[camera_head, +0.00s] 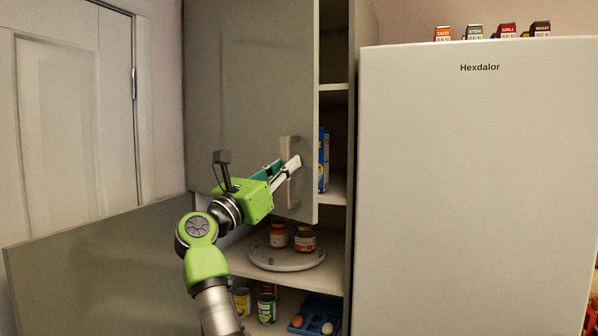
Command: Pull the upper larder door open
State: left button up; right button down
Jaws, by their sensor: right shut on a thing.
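The grey upper larder door (245,80) stands partly open, hinged at its left, with shelves showing past its right edge. Its upright bar handle (291,148) is near the lower right corner of the door. My right gripper (288,167), on a green wrist, is shut on this handle with its fingers across the bar. My left gripper is not in view.
The lower larder door (110,255) stands open to the left. Inside are a turntable (288,258) with jars, tins (266,305) and a blue egg tray (318,308). A blue box (323,160) stands on a shelf. A white fridge (475,190) is close at right.

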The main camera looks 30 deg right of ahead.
jog(key=shift+s+a, duration=0.15)
jog(key=shift+a, duration=0.6)
jog(key=c, duration=2.2)
grip_release()
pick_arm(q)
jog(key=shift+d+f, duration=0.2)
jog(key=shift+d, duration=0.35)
pick_arm(e)
jog(key=shift+o, duration=1.2)
jog(key=shift+d, duration=0.1)
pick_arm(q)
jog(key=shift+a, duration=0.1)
pick_arm(e)
jog(key=shift+r, duration=0.1)
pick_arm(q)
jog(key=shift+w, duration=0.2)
pick_arm(e)
send_near(294, 111)
jog(key=x, duration=0.4)
jog(key=shift+d+r, duration=0.1)
jog(key=shift+d, duration=0.1)
